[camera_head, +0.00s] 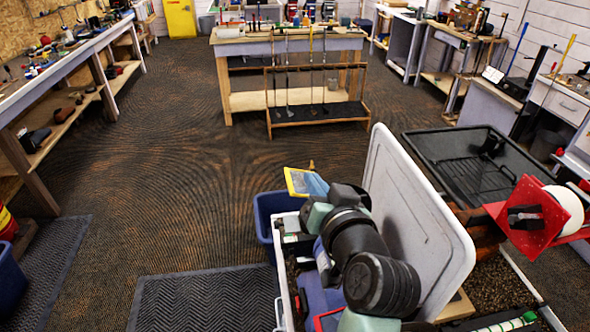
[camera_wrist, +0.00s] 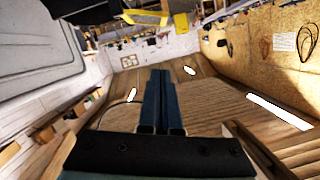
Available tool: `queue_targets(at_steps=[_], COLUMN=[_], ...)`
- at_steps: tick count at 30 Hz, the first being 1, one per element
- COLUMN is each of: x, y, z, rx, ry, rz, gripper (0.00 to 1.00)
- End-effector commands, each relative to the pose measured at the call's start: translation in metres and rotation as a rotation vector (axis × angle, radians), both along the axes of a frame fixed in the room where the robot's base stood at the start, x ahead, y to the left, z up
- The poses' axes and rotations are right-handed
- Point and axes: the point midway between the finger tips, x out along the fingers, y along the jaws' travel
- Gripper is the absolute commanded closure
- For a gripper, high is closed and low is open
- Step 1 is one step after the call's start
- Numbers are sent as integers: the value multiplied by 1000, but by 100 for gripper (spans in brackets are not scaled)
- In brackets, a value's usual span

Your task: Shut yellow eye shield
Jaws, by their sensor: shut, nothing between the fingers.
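A yellow-edged panel that looks like the eye shield (camera_head: 296,182) shows in the head view, tilted, just left of my arm's end. Its pane looks pale blue. In the wrist view, a yellow strip (camera_wrist: 145,17) lies near the top edge, beyond my fingertips; it looks like part of the same shield. My gripper (camera_wrist: 160,72) is shut and empty, its two dark fingers side by side. A visible gap separates the fingertips from the yellow strip in the wrist picture. In the head view my arm hides the fingers and whatever holds the shield.
A blue bin (camera_head: 270,215) stands beside the shield. A large grey upright panel (camera_head: 410,215) rises right of my arm. A red bracket with a white reel (camera_head: 560,212) and a black tray (camera_head: 470,160) are further right. The carpeted floor to the left is open.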

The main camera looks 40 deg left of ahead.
Motion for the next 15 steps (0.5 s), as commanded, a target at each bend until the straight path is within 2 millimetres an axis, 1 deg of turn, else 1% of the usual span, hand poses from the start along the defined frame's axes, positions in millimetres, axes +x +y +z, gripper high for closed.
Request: queue_targets(at_steps=[1, 6, 12, 15], x=[4, 21, 40, 46], y=[8, 32, 57, 67], z=[0, -6, -14, -19], rx=[-3, -3, -3, -5], ry=[2, 1, -1, 1], rz=[4, 4, 3, 2], gripper=[100, 100, 100, 100])
